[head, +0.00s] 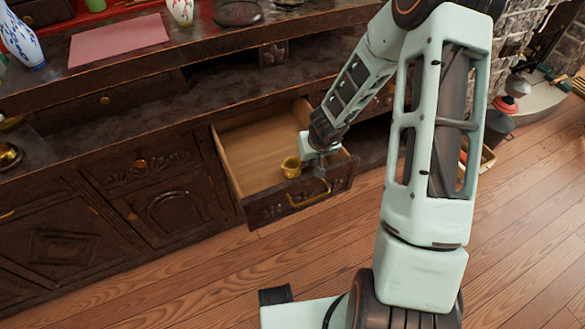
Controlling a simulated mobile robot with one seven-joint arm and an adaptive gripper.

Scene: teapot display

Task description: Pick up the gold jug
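The gold jug (291,168) is small and shiny. It is in the open wooden drawer (245,147), near the drawer's front right part. My gripper (319,170) is low at the drawer's front, just to the right of the jug. Its fingers are small and dark here, and I cannot tell whether they are open or shut. I also cannot tell whether they touch the jug.
The drawer's front with its brass handle (309,196) sticks out from the dark carved cabinet (150,190). A pink mat (118,40) and a blue-and-white vase (20,36) are on the upper shelf.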

